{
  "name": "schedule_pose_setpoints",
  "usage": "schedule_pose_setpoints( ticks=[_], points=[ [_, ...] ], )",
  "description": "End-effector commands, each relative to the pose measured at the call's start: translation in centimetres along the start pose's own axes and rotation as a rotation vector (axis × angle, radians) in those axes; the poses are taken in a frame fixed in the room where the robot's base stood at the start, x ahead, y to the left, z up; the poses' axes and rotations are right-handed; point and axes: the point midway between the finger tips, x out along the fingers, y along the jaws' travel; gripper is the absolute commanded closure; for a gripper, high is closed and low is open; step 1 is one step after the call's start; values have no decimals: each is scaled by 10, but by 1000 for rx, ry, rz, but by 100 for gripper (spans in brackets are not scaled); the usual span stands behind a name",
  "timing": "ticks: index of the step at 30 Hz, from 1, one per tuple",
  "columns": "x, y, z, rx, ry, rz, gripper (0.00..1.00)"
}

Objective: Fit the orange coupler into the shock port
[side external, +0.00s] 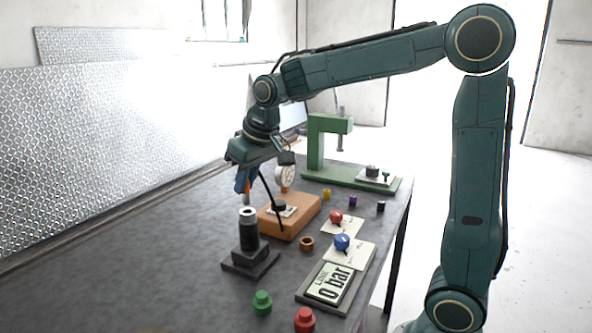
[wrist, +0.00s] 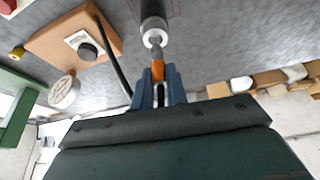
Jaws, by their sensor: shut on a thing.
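The orange coupler (wrist: 158,72) is between the blue fingers of my gripper (side external: 243,184), which is shut on it. Its grey tip points toward the shock port (wrist: 154,38), a pale ring with a dark hole. In the side view the coupler (side external: 247,198) hangs just above the port (side external: 248,211) on top of the upright dark shock (side external: 249,236). In the wrist view the tip overlaps the ring's near edge; I cannot tell whether it touches. The fingers hide part of the coupler.
An orange box (side external: 300,216) with a dark knob, a gauge (side external: 285,177) and a black hose (side external: 270,198) stands close behind the shock. A green press (side external: 318,150), a readout (side external: 329,286) and coloured knobs are nearby. The table's left side is clear.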

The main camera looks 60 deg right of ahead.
Motion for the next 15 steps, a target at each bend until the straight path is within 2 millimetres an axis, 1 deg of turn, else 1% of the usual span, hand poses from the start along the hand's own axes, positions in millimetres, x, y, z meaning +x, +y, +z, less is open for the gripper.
schedule_pose_setpoints(
  ticks=[6, 9, 15],
  points=[
    [24, 0, 10, 0, -2, 0, 100],
    [31, 0, 13, 0, -2, 0, 100],
    [32, 0, 14, 0, 0, 0, 100]
  ],
)
